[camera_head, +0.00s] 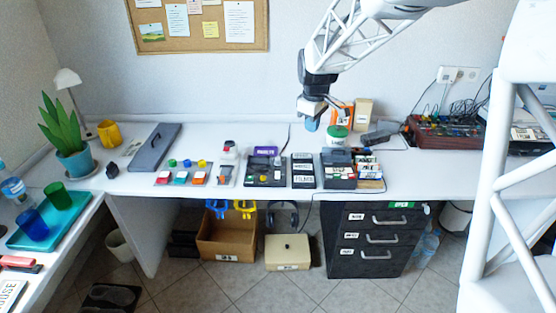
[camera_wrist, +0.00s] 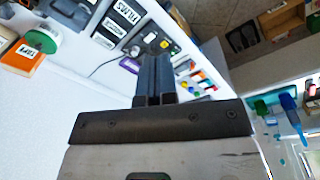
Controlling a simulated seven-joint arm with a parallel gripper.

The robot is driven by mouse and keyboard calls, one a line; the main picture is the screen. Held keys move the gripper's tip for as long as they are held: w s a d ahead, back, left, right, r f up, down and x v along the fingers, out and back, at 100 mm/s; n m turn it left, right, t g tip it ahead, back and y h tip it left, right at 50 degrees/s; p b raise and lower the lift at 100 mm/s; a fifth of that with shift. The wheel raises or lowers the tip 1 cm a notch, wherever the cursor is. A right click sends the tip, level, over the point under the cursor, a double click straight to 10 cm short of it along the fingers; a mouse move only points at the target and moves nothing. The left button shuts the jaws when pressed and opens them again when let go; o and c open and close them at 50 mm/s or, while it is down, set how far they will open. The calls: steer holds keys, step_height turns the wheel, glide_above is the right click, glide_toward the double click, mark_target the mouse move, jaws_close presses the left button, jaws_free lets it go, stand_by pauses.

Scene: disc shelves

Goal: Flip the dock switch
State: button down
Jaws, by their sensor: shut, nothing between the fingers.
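A dark device (camera_head: 256,178) with a yellow button and a pale label sits on the white desk. It is probably the dock, and it also shows in the wrist view (camera_wrist: 150,36). The switch itself is too small to tell apart. My gripper (camera_head: 310,124) is in the air above the back of the desk, to the right of the device and apart from it. In the wrist view my gripper's two fingers (camera_wrist: 154,78) are together and empty, pointing toward the device and partly covering its near side.
Right of the device are a black labelled case (camera_head: 303,181), a dark box (camera_head: 339,182) and a green-lidded jar (camera_head: 337,141). A purple-labelled box (camera_head: 265,151) stands behind it. A red cable-filled panel (camera_head: 440,132) is far right.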

steer(key=w+a+f+n, duration=0.3)
steer(key=w+a+f, duration=0.2)
steer(key=w+f, duration=0.45)
steer(key=n+g, duration=0.1)
steer(key=n, duration=0.3)
glide_above(277, 172)
step_height(277, 172, down, 9)
steer(key=shift+r, duration=0.15)
steer(key=shift+f, duration=0.2)
step_height(277, 172, down, 14)
steer(key=shift+r, duration=0.2)
stand_by(0.3)
